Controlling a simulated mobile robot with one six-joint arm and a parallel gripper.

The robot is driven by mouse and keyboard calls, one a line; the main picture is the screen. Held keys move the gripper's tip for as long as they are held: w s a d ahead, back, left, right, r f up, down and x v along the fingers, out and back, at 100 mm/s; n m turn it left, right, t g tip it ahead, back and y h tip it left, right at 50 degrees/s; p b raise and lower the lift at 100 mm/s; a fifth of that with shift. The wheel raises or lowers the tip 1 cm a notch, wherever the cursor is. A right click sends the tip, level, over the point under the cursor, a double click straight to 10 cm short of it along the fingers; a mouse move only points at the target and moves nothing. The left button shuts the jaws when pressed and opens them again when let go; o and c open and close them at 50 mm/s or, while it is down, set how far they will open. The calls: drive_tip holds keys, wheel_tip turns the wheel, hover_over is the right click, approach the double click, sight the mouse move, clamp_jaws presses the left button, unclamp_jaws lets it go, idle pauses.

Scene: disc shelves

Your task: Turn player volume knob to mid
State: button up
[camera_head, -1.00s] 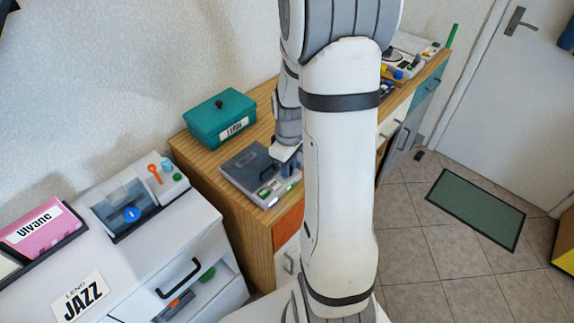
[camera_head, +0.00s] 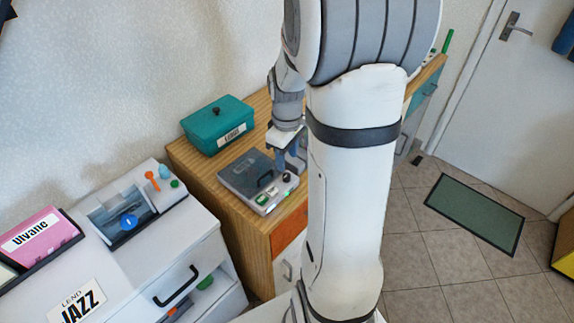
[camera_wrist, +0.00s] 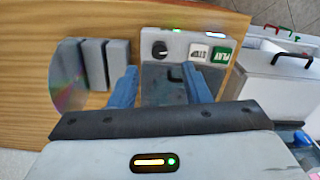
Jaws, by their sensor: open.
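The player (camera_head: 246,178) is a grey box with a dark lid on the wooden cabinet. Its round black volume knob (camera_wrist: 160,49) sits on the light control strip in the wrist view, left of the white STOP button (camera_wrist: 199,51) and the green PLAY button (camera_wrist: 221,56). The knob also shows small in the head view (camera_head: 286,177); its pointer is too small to read surely. My gripper (camera_wrist: 162,77) is open and empty.
A teal lidded box (camera_head: 215,125) stands behind the player on the cabinet top (camera_head: 195,168). A shiny disc (camera_wrist: 68,78) stands by grey blocks (camera_wrist: 95,65) left of the gripper. A white unit with a blue-disc device (camera_head: 122,215) is at left.

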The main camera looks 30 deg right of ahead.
sight(287, 175)
drive_tip(key=shift+r, duration=0.55)
drive_tip(key=f+b, duration=0.1)
drive_tip(key=b, duration=0.3)
drive_tip(key=shift+w+f, duration=0.1)
drive_tip(key=shift+w, duration=0.1)
drive_tip(key=b, duration=0.3)
drive_tip(key=shift+b, duration=0.4)
drive_tip(key=shift+s+r+b, duration=0.1)
drive_tip(key=shift+r+b, duration=0.3)
drive_tip(key=shift+b, duration=0.1)
wheel_tip(287, 175, down, 7)
drive_tip(key=shift+f, duration=0.2)
